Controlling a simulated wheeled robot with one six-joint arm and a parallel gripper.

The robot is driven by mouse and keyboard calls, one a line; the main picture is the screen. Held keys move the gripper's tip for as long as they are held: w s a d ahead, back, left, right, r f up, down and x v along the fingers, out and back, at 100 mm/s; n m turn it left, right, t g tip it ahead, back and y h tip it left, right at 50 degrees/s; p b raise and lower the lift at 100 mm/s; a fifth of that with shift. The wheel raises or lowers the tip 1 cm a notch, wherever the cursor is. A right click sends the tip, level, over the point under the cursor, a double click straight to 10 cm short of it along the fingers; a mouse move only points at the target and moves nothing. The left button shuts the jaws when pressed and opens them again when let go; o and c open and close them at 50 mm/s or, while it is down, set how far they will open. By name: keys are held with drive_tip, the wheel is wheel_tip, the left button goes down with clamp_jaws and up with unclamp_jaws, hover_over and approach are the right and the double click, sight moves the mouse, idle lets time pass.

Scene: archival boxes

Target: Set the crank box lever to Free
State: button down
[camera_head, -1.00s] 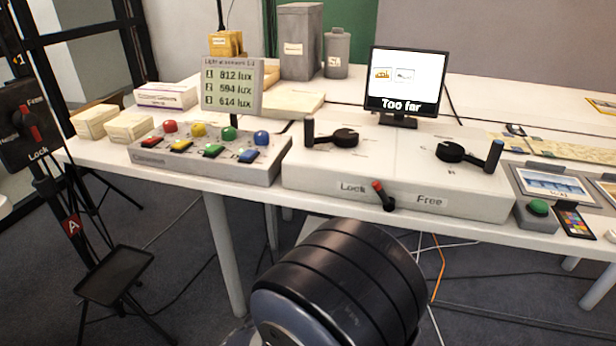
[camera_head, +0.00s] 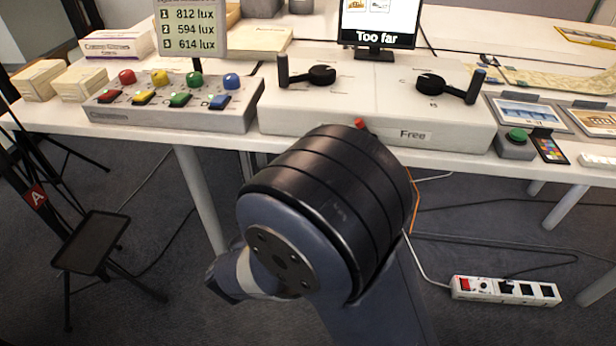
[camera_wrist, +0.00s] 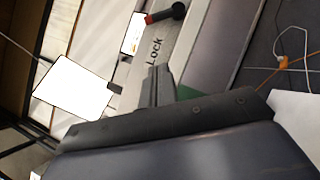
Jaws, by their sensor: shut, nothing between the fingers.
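The crank box (camera_head: 375,100) is white, with two black cranks on top, at the table's front edge. Its Free label (camera_head: 415,134) shows on the front face; the Lock label is hidden behind my arm. Only the red tip of the lever (camera_head: 360,122) shows above my arm. In the wrist view the lever (camera_wrist: 165,13) has a black hub and red end, near the Lock label (camera_wrist: 155,50). My gripper (camera_wrist: 157,85) is shut and empty, apart from the lever, with its fingers pointing toward the box front. In the head view my arm hides the gripper.
A console (camera_head: 175,108) with coloured buttons stands left of the box. A monitor (camera_head: 378,25) behind reads "Too far". A green button box (camera_head: 516,143) is to the right. A power strip (camera_head: 505,291) lies on the floor, and a tripod tray (camera_head: 92,242) stands at left.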

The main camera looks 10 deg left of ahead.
drive_tip(key=w+d+r+b, duration=0.2)
drive_tip(key=w+d+r, duration=0.2)
drive_tip(key=w+d, duration=0.2)
drive_tip(key=shift+w+d+r, duration=0.3)
drive_tip(key=shift+d, duration=0.1)
